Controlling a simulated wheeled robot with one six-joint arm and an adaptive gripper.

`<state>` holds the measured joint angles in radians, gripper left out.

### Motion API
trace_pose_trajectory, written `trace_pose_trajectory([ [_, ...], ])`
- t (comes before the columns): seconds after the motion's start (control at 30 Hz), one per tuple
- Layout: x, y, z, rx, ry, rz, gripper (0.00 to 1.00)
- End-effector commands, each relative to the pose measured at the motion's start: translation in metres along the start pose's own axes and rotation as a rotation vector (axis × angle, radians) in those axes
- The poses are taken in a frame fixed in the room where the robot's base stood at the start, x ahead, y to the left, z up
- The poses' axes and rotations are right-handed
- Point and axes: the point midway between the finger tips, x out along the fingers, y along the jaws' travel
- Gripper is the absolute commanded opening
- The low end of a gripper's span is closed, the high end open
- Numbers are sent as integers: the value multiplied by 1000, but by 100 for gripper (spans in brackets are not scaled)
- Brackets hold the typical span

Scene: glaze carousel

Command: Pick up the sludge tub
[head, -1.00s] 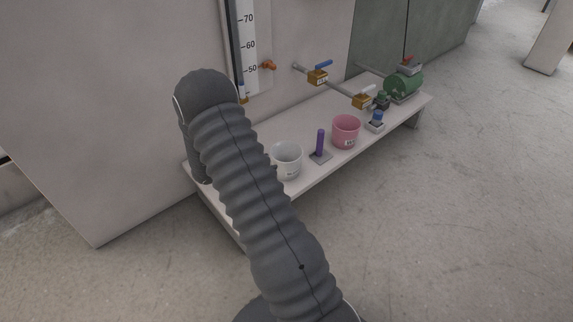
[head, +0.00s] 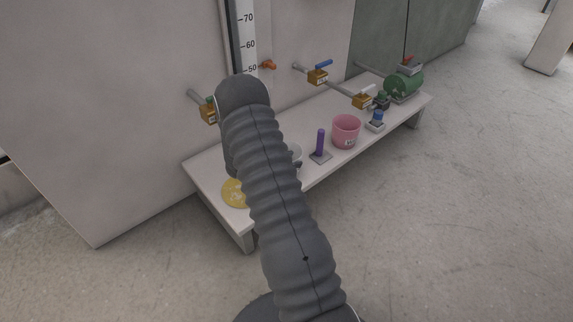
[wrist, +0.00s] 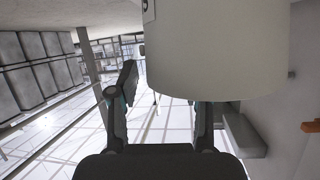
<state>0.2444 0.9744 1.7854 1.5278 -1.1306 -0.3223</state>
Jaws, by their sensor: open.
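Two tubs stand on the low bench, and I cannot read on either label which is the sludge tub. The pink tub (head: 346,131) stands upright with a pale label. In the wrist view a large white rounded body, seemingly this white tub (wrist: 222,50), fills the upper right, very close. My gripper (wrist: 165,92) is open, its left finger clear of the tub and its right finger partly covered by it. I cannot tell whether they touch.
On the bench (head: 205,172) are a yellow disc (head: 234,193), a purple upright handle (head: 320,142), a blue-topped fitting (head: 376,118) and a green pump (head: 403,84). Valves (head: 318,76) stick out from the wall behind. The floor in front is clear.

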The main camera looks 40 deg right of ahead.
Motion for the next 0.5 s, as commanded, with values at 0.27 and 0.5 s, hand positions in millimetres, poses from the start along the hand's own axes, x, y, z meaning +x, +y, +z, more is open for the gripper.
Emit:
trace_pose_trajectory([
  [0.27, 26, 0, 0, 0, -1, 1, 49],
  [0.5, 26, 0, 0, 0, -1, 0, 26],
])
